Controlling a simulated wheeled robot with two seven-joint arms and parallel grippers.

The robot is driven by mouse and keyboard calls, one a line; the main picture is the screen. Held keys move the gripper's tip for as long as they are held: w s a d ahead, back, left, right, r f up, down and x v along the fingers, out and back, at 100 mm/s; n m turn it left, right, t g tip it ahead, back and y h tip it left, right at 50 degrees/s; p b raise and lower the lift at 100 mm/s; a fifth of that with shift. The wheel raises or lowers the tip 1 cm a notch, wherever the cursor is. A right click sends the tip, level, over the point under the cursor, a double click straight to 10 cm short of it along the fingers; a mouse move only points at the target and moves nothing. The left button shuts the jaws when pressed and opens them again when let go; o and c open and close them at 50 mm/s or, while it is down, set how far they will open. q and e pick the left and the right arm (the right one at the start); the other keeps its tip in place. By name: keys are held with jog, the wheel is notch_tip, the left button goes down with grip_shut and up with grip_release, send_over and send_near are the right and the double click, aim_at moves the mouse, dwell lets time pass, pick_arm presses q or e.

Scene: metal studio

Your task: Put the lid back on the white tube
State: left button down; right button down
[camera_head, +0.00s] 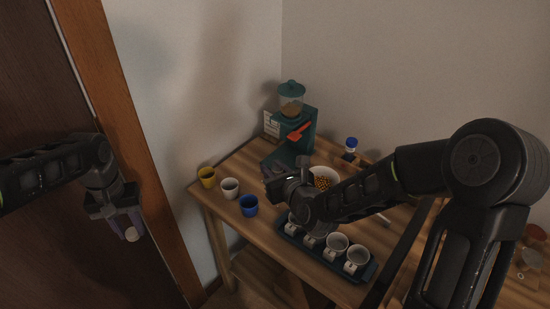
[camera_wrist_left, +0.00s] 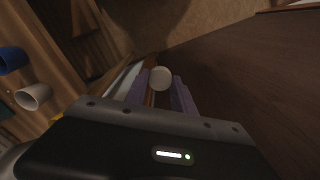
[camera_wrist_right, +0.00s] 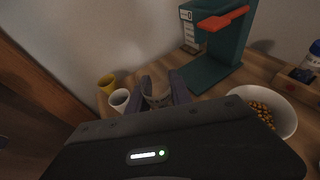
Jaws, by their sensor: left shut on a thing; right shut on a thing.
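My left gripper (camera_head: 128,226) hangs in front of the dark door, away from the table, shut on a small white round piece (camera_wrist_left: 161,78). Its round end faces the left wrist camera; I cannot tell if it is the lid or the tube's end. My right gripper (camera_wrist_right: 159,92) is over the table, left of the white bowl. It is shut on a small greyish thing (camera_wrist_right: 157,98), mostly hidden between its fingers; I cannot tell which part it is. The two grippers are far apart.
Yellow (camera_head: 207,177), white (camera_head: 229,188) and blue (camera_head: 248,205) cups stand along the table's left side. A green grinder (camera_head: 293,143) stands behind my right gripper. A white bowl (camera_wrist_right: 284,112) holds brown bits. A dark tray (camera_head: 318,261) of white cups lies in front.

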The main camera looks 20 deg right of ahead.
jog(key=s+a+f+n+g+y, duration=0.1)
jog(key=s+a+n+g+y, duration=0.2)
jog(key=a+n+y, duration=0.2)
jog(key=s+a+f+n+g+y, duration=0.1)
jog(key=s+a+n+g+y, duration=0.3)
jog(key=a, duration=0.6)
jog(key=shift+s+a+f+n+y, duration=0.25)
jog(key=shift+a+n+y, duration=0.15)
jog(key=shift+n+y, duration=0.45)
jog(key=shift+r, duration=0.1)
